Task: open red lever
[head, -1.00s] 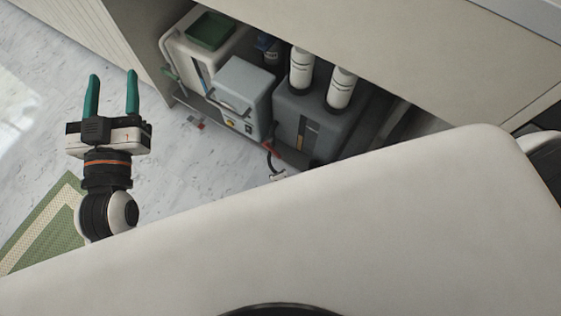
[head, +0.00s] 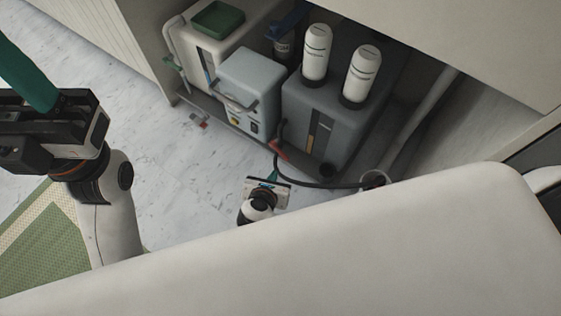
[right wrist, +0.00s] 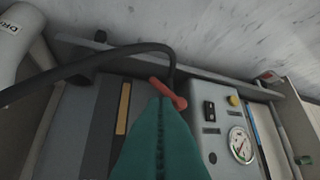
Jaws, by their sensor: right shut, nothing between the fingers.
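The red lever (head: 279,149) sits low at the front of the dark grey tank (head: 325,115), where a black hose starts. In the right wrist view the red lever (right wrist: 168,93) lies just beyond my fingertips; I cannot tell whether they touch it. My right gripper (head: 272,175) is shut and empty, just below the lever in the head view. Its teal fingers (right wrist: 160,110) are pressed together in the right wrist view. My left gripper (head: 30,75) is at the left edge, with one teal finger showing and the rest cut off.
A light grey box (head: 249,88) with a gauge and a white unit with a green top (head: 217,18) stand left of the tank. The black hose (head: 325,184) runs to a drain cup (head: 374,180). A pale counter (head: 330,245) fills the foreground.

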